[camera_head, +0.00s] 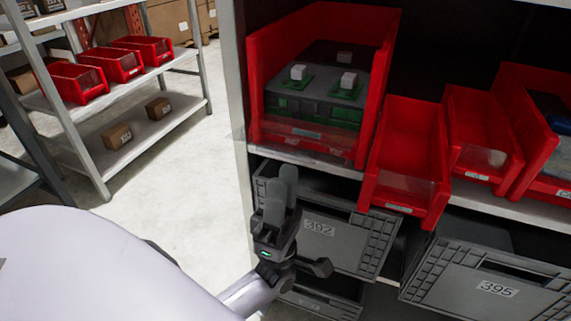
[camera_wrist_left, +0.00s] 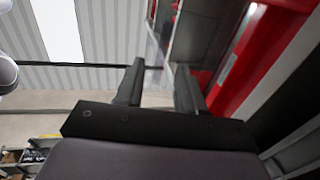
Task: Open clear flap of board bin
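The board bin (camera_head: 259,82) is the large red bin at the left of the shelf, holding dark and green boards with small pale blocks on top. Its clear flap (camera_head: 310,135) shows faintly across the low front; its exact tilt is hard to tell. My left gripper (camera_head: 282,190) is just below and in front of the bin's front left part, fingers pointing up. In the left wrist view my left gripper (camera_wrist_left: 158,85) has its fingers apart with nothing between them, and a red bin (camera_wrist_left: 255,60) is to their right. My right gripper is not in view.
Smaller red bins (camera_head: 410,140) with clear fronts stand to the right on the same shelf. Grey crates (camera_head: 345,240) labelled 392 and 395 (camera_head: 490,290) sit below, close to my gripper. Open floor (camera_head: 180,185) lies to the left, before another rack.

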